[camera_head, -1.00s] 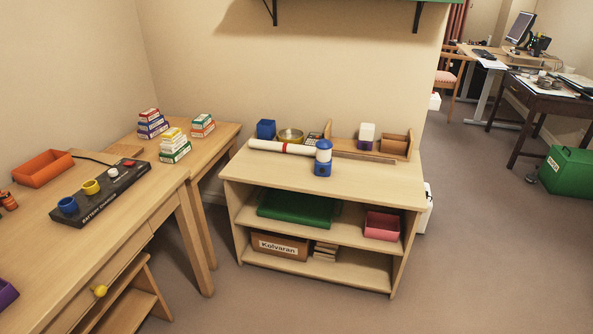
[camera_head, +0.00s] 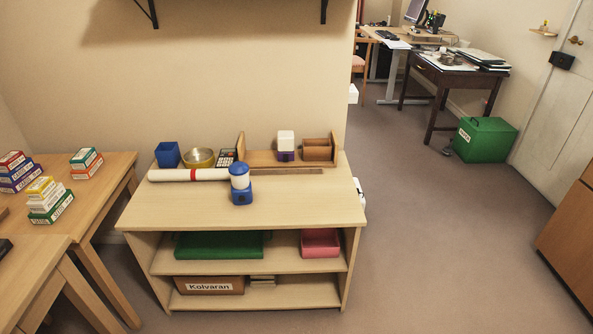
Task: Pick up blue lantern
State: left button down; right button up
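The blue lantern (camera_head: 239,184) stands upright on top of the low wooden shelf unit (camera_head: 300,207), near the middle. It has a blue square base, a white middle and a blue cap. A white roll with a red band (camera_head: 190,174) lies just behind it to the left. Neither of my grippers is in view.
Behind the lantern are a blue cup (camera_head: 167,154), a brass bowl (camera_head: 199,157), a calculator (camera_head: 227,156) and a wooden organizer (camera_head: 262,158) with a white and purple lantern (camera_head: 285,145). Tables with stacked boxes (camera_head: 50,200) stand left. Open floor (camera_head: 430,230) lies right.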

aim_at(241, 184)
jog(key=z, duration=0.15)
jog(key=i, duration=0.95)
jog(key=u, duration=0.85)
jog(key=i, duration=0.6)
jog(key=u, duration=0.6)
